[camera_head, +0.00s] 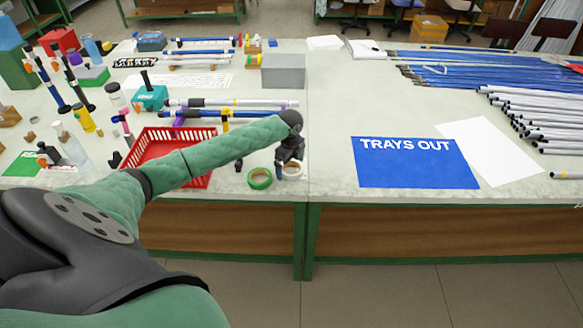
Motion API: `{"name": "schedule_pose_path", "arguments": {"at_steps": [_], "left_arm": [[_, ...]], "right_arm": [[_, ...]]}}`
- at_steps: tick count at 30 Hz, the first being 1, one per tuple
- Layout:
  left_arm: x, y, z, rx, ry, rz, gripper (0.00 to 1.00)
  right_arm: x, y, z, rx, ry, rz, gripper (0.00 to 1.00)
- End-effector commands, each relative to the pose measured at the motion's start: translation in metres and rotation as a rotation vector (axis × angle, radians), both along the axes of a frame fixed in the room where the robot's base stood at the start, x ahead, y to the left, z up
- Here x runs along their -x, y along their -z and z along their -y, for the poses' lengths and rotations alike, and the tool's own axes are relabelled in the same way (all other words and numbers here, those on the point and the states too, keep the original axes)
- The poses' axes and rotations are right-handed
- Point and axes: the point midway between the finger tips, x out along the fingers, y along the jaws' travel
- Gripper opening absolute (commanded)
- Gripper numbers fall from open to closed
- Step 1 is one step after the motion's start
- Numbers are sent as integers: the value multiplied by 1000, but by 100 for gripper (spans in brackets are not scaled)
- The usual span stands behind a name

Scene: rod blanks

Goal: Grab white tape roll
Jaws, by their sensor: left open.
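The white tape roll (293,177) lies near the front edge of the table, just left of the seam between the table tops. My left gripper (288,166) points down over it from above, open, with its fingers at the roll. The gripper hides part of the roll, and I cannot tell whether the fingers touch it. A green tape roll (260,179) lies close by on the left. My right gripper is not in view.
A red basket (163,139) stands left of the rolls, partly behind my left arm. A blue "TRAYS OUT" sheet (416,168) lies to the right. A grey box (283,71) stands further back. The table just right of the white roll is clear.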

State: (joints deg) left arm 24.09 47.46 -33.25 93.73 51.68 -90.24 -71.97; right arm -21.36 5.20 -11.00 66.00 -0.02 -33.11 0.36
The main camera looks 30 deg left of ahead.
Motion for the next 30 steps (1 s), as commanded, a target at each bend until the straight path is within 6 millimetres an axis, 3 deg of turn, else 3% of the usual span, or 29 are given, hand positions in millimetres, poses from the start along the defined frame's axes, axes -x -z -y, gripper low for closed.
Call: {"name": "schedule_pose_path", "arguments": {"at_steps": [9, 16, 28, 30], "left_arm": [[0, 4, 0, 0, 0, 1, 100], [0, 4, 0, 0, 0, 1, 57], [-1, -1, 0, -1, 0, 2, 57], [-1, -5, 0, -1, 0, 3, 57]], "right_arm": [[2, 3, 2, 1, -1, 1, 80], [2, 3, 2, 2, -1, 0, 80], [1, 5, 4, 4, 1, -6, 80], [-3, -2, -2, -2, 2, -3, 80]]}}
